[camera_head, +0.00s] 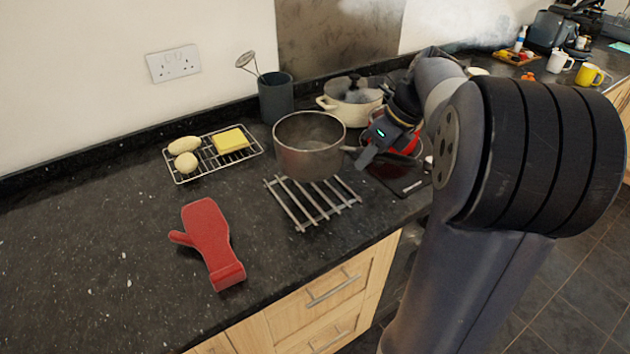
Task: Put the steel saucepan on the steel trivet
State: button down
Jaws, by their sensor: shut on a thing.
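The steel saucepan (306,161) is a round, dark grey pan, upright, with its handle pointing right. My gripper (366,157) is shut on the saucepan's handle. The steel trivet (316,207) is a rack of parallel bars lying on the granite counter. In the picture the pan covers the trivet's far edge. The pan appears to be held above the counter near the trivet's back; the gap below it is hard to judge. Most of the handle is hidden behind the gripper.
A red oven mitt (207,236) lies front left. A wire rack (206,173) holds a yellow block and pale oval items. A dark utensil pot (276,98) and a cream lidded pot (350,103) stand behind the pan. The counter's front edge runs close to the trivet.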

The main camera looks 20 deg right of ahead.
notch_tip(320, 180, down, 9)
jog(key=shift+f, duration=0.2)
jog(key=c, duration=1.4)
grip_release()
jog(key=shift+s, duration=0.1)
jog(key=shift+o, duration=0.2)
jog(key=v, duration=1.2)
